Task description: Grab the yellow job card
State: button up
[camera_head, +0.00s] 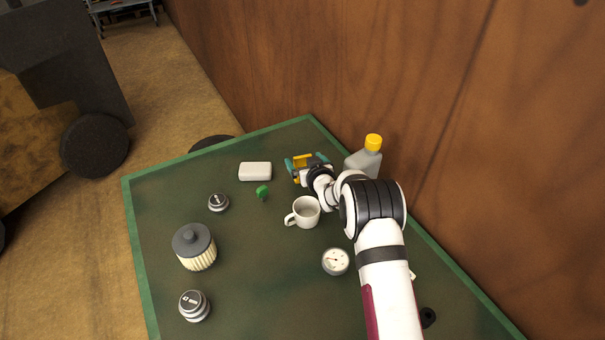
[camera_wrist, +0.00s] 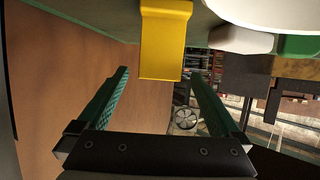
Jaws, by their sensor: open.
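The yellow job card (camera_head: 302,158) is near the far end of the green table, partly hidden by my gripper. In the wrist view the yellow card (camera_wrist: 165,42) hangs in from the top edge, its end lying between the two green fingertips. My gripper (camera_head: 306,162) is open, with one finger to each side of the card. In the wrist view my gripper (camera_wrist: 160,74) shows a clear gap between each finger and the card. I cannot tell how deep the card sits between the fingers.
A grey bottle with a yellow cap (camera_head: 364,160) stands close right of my gripper, near the wooden wall (camera_head: 400,80). A white block (camera_head: 255,171), a green piece (camera_head: 262,192) and a white mug (camera_head: 304,212) lie nearby. A filter (camera_head: 194,247) and a gauge (camera_head: 335,262) are nearer.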

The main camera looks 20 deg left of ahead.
grip_shut()
dwell(0.5)
